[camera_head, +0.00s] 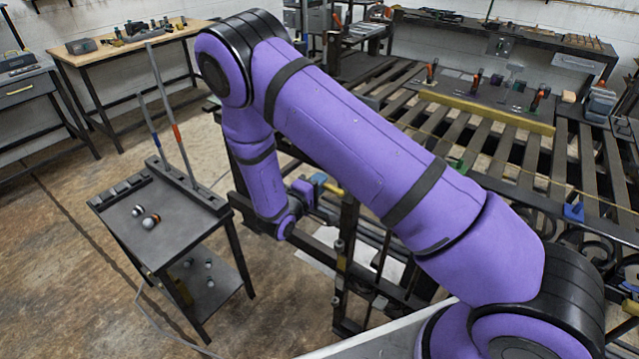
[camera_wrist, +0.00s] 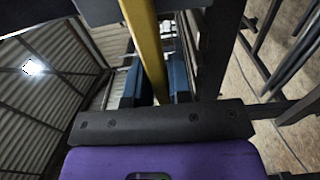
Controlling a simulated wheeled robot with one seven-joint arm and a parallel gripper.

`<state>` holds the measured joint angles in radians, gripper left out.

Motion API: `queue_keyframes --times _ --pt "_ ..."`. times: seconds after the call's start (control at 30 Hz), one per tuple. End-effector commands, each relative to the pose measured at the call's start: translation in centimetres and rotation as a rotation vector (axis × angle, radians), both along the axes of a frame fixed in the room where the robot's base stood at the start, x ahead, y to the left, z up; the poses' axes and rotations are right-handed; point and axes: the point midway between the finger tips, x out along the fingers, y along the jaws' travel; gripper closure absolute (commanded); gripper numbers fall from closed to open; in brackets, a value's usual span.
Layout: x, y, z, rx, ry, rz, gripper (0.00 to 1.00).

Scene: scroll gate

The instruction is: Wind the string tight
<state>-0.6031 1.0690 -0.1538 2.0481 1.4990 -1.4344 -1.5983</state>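My gripper (camera_wrist: 158,85) shows its two blue fingers in the wrist view, standing apart. A yellow bar (camera_wrist: 147,45) runs down between them toward the dark palm edge. I cannot tell whether the bar touches either finger. In the head view my gripper (camera_head: 325,187) is small and partly hidden, low beside the dark gate frame (camera_head: 345,245). A bit of yellow bar (camera_head: 334,189) shows by it. A thin yellowish string (camera_head: 428,126) seems to run across the slatted bench, partly hidden by my purple arm. I cannot tell how taut it is.
A small dark cart (camera_head: 165,225) with two rods and some small balls stands at left. The slatted metal bench (camera_head: 560,155) carries clamps and a yellow beam (camera_head: 490,112). Workbenches line the wall. The brown floor (camera_head: 60,290) at lower left is mostly clear.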

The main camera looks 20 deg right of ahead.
Motion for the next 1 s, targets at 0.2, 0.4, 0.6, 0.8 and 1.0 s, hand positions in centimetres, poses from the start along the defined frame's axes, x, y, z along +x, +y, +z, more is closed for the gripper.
queue_keyframes --times 0.2,0.4,0.6,0.8,1.0 --pt "0.0 0.0 0.0 0.000 0.000 0.000 1.00" --pt "0.0 0.0 -0.1 -0.011 0.016 0.001 1.00" --pt "-0.1 0.0 -0.8 -0.059 0.083 0.001 1.00" --pt "-0.3 -0.1 -1.9 -0.143 0.207 0.001 1.00" --pt "-0.6 -0.4 -3.1 -0.241 0.350 0.000 1.00"
